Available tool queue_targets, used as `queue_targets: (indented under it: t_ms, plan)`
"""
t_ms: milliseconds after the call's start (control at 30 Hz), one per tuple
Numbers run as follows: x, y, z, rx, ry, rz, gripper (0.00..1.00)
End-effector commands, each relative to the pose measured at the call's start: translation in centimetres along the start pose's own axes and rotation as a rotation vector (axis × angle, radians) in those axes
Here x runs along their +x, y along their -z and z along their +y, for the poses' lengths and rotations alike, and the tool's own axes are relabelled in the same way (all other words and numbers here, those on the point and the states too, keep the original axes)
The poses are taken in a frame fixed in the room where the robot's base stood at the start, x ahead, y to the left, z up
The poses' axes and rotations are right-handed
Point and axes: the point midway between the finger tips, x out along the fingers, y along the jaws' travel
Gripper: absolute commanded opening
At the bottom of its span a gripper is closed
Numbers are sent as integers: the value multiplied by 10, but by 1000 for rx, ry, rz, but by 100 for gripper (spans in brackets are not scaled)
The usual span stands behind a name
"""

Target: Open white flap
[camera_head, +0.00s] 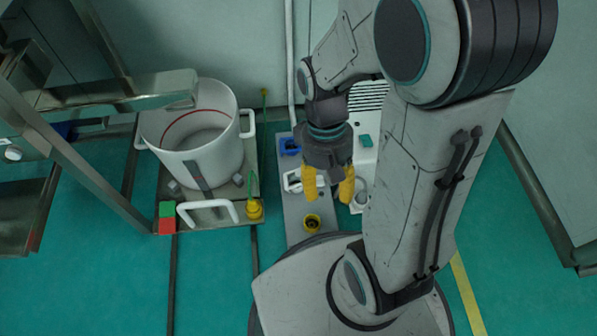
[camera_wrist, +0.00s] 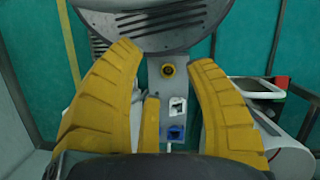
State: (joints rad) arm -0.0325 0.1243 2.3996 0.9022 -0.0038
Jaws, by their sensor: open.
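The white flap (camera_head: 292,183) is a small white part on a narrow grey panel (camera_head: 294,211), between a blue part and a yellow-ringed round part. In the wrist view the white flap (camera_wrist: 178,106) shows between my fingers, above the blue part. I cannot tell whether the flap is lifted. My gripper (camera_head: 328,190) has yellow fingers, spread apart and empty. In the head view it hangs just right of the flap and partly covers the panel. In the wrist view my gripper (camera_wrist: 167,62) frames the panel with its fingertips. I see no contact with the flap.
The blue part (camera_head: 289,147) and the yellow-ringed part (camera_head: 311,222) share the panel. A large white pot (camera_head: 200,170) with handles stands on a cart at left. A metal frame (camera_head: 70,150) is further left. A white pipe (camera_head: 290,60) rises behind.

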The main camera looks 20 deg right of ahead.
Motion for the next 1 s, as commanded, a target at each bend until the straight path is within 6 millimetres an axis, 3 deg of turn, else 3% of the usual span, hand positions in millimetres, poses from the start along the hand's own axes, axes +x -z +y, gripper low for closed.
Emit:
queue_targets:
  t_ms: [300, 600, 1000]
  plan:
    - [-36, -28, 2, 12, 1, 217, 49]
    - [-63, -32, 4, 19, 0, 370, 49]
    - [-79, -35, 5, 25, -1, 463, 49]
